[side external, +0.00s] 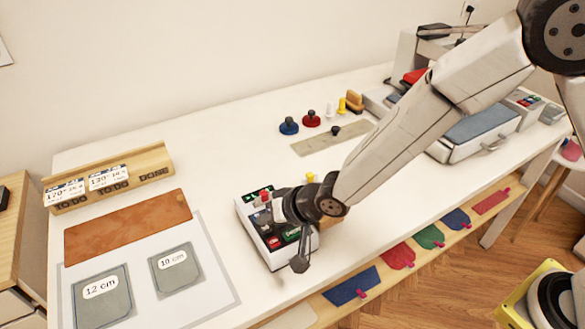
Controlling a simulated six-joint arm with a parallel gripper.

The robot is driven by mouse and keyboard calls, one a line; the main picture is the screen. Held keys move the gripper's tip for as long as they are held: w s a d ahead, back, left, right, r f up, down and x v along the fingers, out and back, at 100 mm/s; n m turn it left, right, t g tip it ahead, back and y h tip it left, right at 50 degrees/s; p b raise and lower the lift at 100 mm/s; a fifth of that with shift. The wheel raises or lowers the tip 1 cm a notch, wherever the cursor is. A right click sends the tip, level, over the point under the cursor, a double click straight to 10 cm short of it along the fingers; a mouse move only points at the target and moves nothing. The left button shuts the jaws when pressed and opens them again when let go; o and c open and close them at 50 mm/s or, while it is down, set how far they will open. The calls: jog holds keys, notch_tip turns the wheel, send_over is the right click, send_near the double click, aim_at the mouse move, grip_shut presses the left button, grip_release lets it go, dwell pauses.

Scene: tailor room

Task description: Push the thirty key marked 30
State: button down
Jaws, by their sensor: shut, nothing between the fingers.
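A white key box (285,262) with red, green and dark keys stands near the table's front edge, in the middle of the side external view. A red key (273,242) and a green key (291,234) show at its near side. Their markings are too small to read, so I cannot tell which key is marked 30. My gripper (268,214) is shut and empty, low over the box, and it hides some of the keys. I cannot tell whether its fingertips touch a key.
Left of the box lie a mat with grey pockets (177,270) and a brown leather strip (128,227). Behind them stands a wooden card rack (110,180). A metal ruler (333,137) and blue (289,126) and red (311,118) knobbed pieces lie farther back. The back left of the table is clear.

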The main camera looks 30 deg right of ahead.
aim_at(269, 230)
jog(key=shift+r, duration=0.1)
jog(key=shift+r, duration=2.45)
jog(key=shift+d, duration=0.1)
jog(key=shift+d, duration=0.4)
jog(key=s+d+g+h, duration=0.1)
jog(key=s+d+h, duration=0.2)
jog(key=d, duration=1.2)
jog(key=s+d+n+g+h, duration=0.1)
jog(key=s+d+g+h, duration=0.1)
jog(key=s+d, duration=1)
jog(key=shift+d+n+g, duration=0.4)
jog(key=shift+d+g, duration=0.05)
jog(key=shift+g, duration=0.45)
